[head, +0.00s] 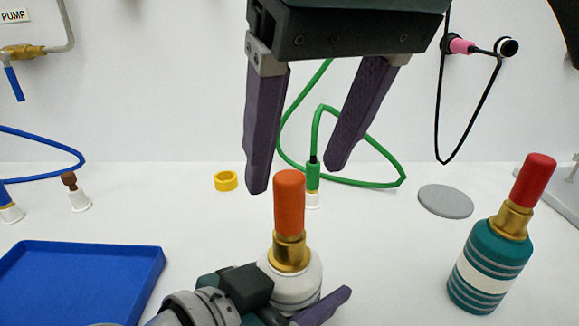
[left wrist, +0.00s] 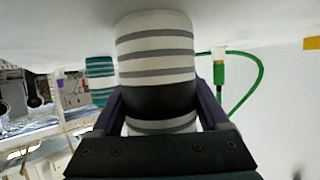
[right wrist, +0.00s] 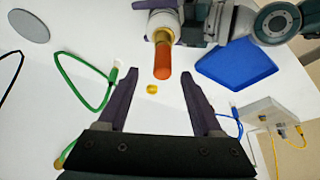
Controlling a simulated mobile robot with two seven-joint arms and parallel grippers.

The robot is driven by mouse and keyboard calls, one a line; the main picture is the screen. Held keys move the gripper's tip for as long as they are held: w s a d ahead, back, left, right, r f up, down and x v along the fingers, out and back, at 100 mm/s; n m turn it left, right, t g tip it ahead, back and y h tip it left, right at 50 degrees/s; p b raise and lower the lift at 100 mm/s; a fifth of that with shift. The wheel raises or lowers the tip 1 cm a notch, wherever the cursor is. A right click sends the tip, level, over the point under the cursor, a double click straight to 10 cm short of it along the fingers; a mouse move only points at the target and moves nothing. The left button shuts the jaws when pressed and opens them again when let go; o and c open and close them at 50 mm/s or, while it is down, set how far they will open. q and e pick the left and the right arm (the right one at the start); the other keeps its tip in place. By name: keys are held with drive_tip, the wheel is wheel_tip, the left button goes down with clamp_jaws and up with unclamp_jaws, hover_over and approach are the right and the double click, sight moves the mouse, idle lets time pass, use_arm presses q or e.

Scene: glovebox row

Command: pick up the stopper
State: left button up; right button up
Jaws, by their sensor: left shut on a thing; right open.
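An orange stopper (head: 289,205) stands upright in the gold neck of a white bottle (head: 295,280). My left gripper (head: 288,302) is shut around the bottle's body, low in the head view; the grey-striped bottle (left wrist: 155,42) fills the middle of the left wrist view. My right gripper (head: 296,178) is open, pointing down, with its fingers spread above and to either side of the stopper's top. In the right wrist view the orange stopper (right wrist: 162,62) lies ahead, between the open fingertips, and I see no contact.
A teal bottle (head: 487,265) with a red stopper (head: 534,181) stands at the right. A grey disc (head: 446,200), a yellow ring (head: 226,181) and a green cable (head: 385,184) lie behind. A blue tray (head: 75,285) is at the left.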

sight(283, 205)
drive_tip(key=x, duration=0.7)
drive_tip(key=shift+a, duration=0.2)
clamp_jaws()
idle(0.5)
